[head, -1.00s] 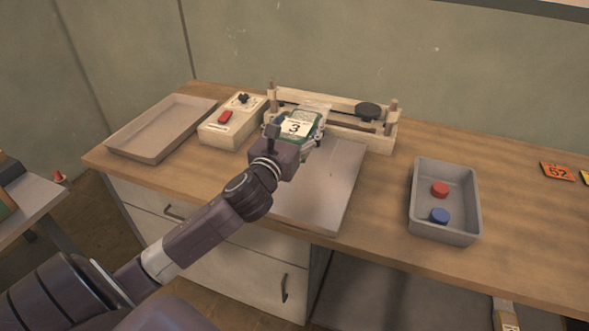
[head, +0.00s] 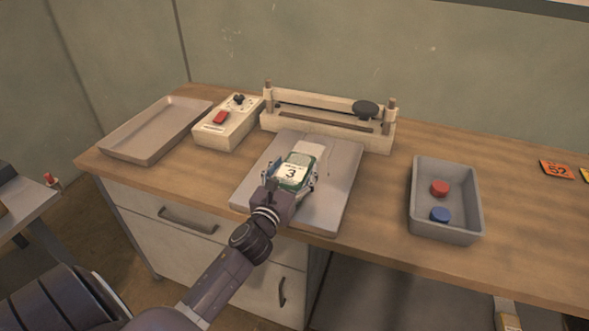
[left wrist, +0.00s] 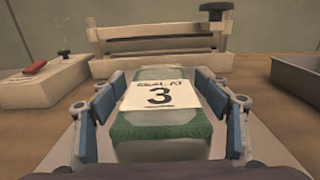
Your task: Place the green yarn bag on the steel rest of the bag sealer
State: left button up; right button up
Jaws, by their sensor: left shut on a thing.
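The green yarn bag (head: 301,171) has a white label reading "3". My left gripper (head: 291,176) is shut on its sides and holds it over the steel rest (head: 337,198), a flat grey plate in front of the bag sealer (head: 330,119). In the left wrist view the bag (left wrist: 165,128) lies between the two blue-padded fingers (left wrist: 168,115), its clear end toward the sealer (left wrist: 155,42). I cannot tell whether the bag touches the plate. My right gripper is not in view.
A control box (head: 228,125) with a red switch and an empty beige tray (head: 140,151) stand to the left. A grey bin (head: 445,226) with a red and a blue round piece stands to the right.

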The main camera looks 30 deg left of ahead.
aim_at(283, 188)
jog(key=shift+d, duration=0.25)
pick_arm(q)
jog(key=o, duration=1.6)
jog(key=shift+c, duration=0.2)
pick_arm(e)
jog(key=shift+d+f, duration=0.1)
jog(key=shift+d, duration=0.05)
pick_arm(q)
jog(key=b+v, duration=0.1)
jog(key=v, duration=0.9)
jog(key=shift+s+d+b, duration=0.15)
jog(key=shift+s+b, duration=0.15)
jog(key=shift+s, duration=0.05)
jog(key=shift+s+d+r, duration=0.1)
jog(key=shift+s+d, duration=0.05)
jog(key=shift+s, duration=0.5)
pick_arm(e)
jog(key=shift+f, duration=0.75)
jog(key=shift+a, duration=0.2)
